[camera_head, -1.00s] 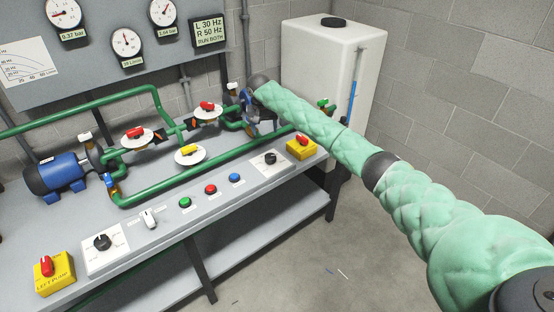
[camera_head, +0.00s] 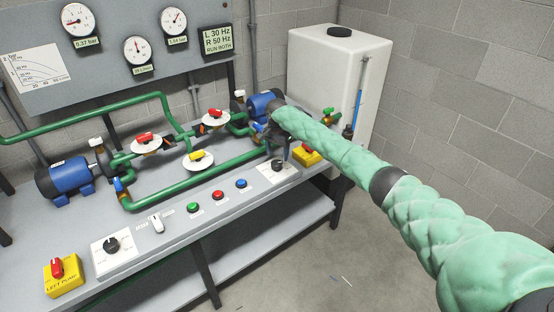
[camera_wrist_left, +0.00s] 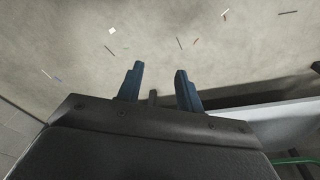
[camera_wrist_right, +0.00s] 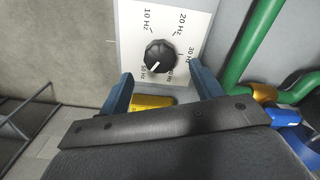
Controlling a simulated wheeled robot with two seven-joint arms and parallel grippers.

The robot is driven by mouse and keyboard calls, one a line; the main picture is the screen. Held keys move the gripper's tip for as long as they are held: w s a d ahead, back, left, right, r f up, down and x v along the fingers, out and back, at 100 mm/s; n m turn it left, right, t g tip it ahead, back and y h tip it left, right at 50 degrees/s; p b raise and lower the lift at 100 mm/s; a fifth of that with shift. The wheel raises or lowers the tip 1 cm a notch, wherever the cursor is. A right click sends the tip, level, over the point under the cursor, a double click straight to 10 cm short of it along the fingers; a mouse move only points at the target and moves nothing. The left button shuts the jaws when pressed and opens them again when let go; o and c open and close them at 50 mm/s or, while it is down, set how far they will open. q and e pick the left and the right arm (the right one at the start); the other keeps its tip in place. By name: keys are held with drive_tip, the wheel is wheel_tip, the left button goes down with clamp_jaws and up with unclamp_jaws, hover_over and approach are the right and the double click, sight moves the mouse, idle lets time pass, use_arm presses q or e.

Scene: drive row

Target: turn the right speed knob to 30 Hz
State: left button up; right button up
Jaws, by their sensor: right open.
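The right speed knob (camera_head: 278,165) is black, on a white dial plate (camera_wrist_right: 196,20) near the panel's right end. In the right wrist view the knob (camera_wrist_right: 159,56) has its white mark pointing down-left at the 50 Hz label; 30 Hz is at its right. My right gripper (camera_wrist_right: 161,72) is open, its fingertips either side of the knob's lower edge in the picture, with clear gaps. In the head view this gripper (camera_head: 277,147) is dark and just above the knob. The display (camera_head: 216,40) reads L 30 Hz, R 50 Hz, RUN BOTH. My left gripper (camera_wrist_left: 158,78) is open and empty above floor.
A yellow switch box (camera_head: 308,155) stands right beside the dial plate. Green pipes (camera_head: 185,182) and a blue pump (camera_head: 264,103) lie behind it. Blue (camera_head: 241,184), red (camera_head: 217,195) and green (camera_head: 193,207) buttons are to the left, with the left speed knob (camera_head: 112,245) beyond.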

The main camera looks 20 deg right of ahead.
sight(277, 162)
use_arm(q)
drive_tip(key=shift+s+a+f+p, duration=0.15)
drive_tip(key=shift+s+f, duration=0.1)
drive_tip(key=shift+f, duration=0.45)
drive_tip(key=shift+s+a+f+p, duration=0.1)
drive_tip(key=shift+s+f, duration=0.15)
drive_tip(key=shift+f, duration=0.5)
drive_tip(key=shift+s+a+f+p, duration=0.15)
drive_tip(key=shift+s+f, duration=0.1)
drive_tip(key=shift+f, duration=0.45)
use_arm(e)
drive_tip(key=shift+f, duration=2.1)
drive_tip(key=c, duration=1)
